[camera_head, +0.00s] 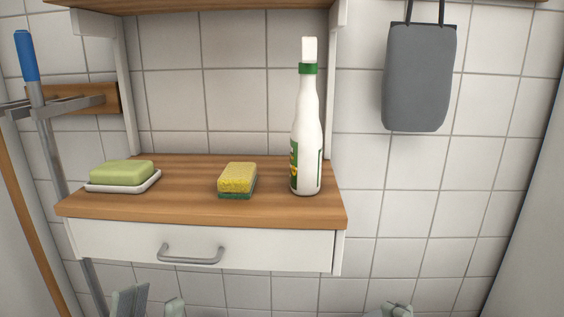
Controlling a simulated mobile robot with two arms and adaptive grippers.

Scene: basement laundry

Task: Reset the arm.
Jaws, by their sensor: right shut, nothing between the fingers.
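My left gripper (152,300) shows at the bottom edge, left of the middle, below the drawer. Its two fingers stand apart with nothing seen between them. My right gripper (392,309) barely shows at the bottom edge, right of the middle. Its fingertips are together and hold nothing. Most of both grippers and both arms are out of the picture. Both are apart from the things on the shelf in this view.
A wooden shelf (200,205) with a drawer (120,242) holds a green soap bar (122,172) on a white dish (130,187), a yellow-green sponge (237,178) and a white bottle (307,135). A grey bag (418,78) hangs right. Blue-handled pole (27,57) stands left.

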